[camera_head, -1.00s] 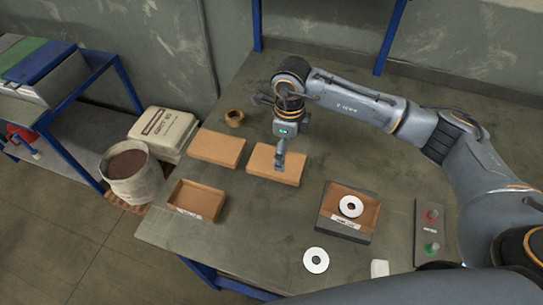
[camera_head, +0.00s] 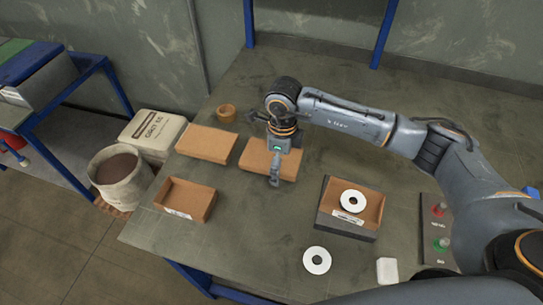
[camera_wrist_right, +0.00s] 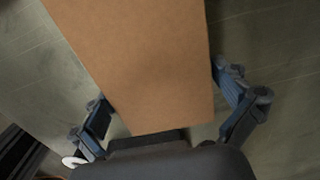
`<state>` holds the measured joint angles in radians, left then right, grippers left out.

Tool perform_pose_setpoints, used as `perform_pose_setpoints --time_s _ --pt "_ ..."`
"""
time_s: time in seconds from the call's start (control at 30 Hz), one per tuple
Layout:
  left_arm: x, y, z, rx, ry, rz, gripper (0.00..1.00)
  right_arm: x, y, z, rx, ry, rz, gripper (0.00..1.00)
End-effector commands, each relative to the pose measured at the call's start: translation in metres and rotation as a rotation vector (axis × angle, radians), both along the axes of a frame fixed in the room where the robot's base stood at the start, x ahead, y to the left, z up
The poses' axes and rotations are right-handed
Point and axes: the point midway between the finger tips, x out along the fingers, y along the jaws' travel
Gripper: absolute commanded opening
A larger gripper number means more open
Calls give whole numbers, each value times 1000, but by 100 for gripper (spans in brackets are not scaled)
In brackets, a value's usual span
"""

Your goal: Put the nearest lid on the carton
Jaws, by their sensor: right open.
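Two flat brown cardboard lids lie on the table, a left one (camera_head: 207,143) and a right one (camera_head: 285,166). My right gripper (camera_head: 275,181) is at the near edge of the right lid. In the right wrist view that lid (camera_wrist_right: 145,60) reaches between the open fingers (camera_wrist_right: 170,115), one on each side; I cannot tell whether they touch it. An open brown carton (camera_head: 371,207) sits on a dark stand, with a white flap disc (camera_head: 353,201) in it. Another open carton (camera_head: 187,199) stands at the left. My left gripper is not in view.
A loose white disc (camera_head: 317,260) and a white block (camera_head: 387,270) lie near the front edge. A button box (camera_head: 437,230) is at the right. A small brown ring-shaped pot (camera_head: 226,113) stands behind the lids. The table's middle is clear.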

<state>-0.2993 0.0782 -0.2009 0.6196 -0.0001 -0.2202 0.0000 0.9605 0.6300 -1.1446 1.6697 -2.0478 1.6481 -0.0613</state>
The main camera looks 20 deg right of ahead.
Motion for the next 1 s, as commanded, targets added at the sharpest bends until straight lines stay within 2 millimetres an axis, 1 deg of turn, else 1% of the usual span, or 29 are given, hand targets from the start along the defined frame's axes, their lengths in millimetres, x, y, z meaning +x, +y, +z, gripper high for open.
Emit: perform_pose_setpoints --time_s 0.03,0.07,0.1,0.17,0.2,0.23,0.53,1.0 --pt "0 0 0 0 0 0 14 0 0 1 0 0 0 100" --pt "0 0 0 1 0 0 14 0 0 1 0 0 0 98" --pt "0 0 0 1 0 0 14 0 0 0 0 0 0 90" --pt "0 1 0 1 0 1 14 0 0 1 0 0 0 78" --pt "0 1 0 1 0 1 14 0 0 0 0 0 0 69" --pt "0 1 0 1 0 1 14 0 0 1 0 0 0 67" --pt "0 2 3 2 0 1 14 0 0 4 0 0 0 67" --pt "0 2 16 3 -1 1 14 0 0 32 1 -1 1 67"
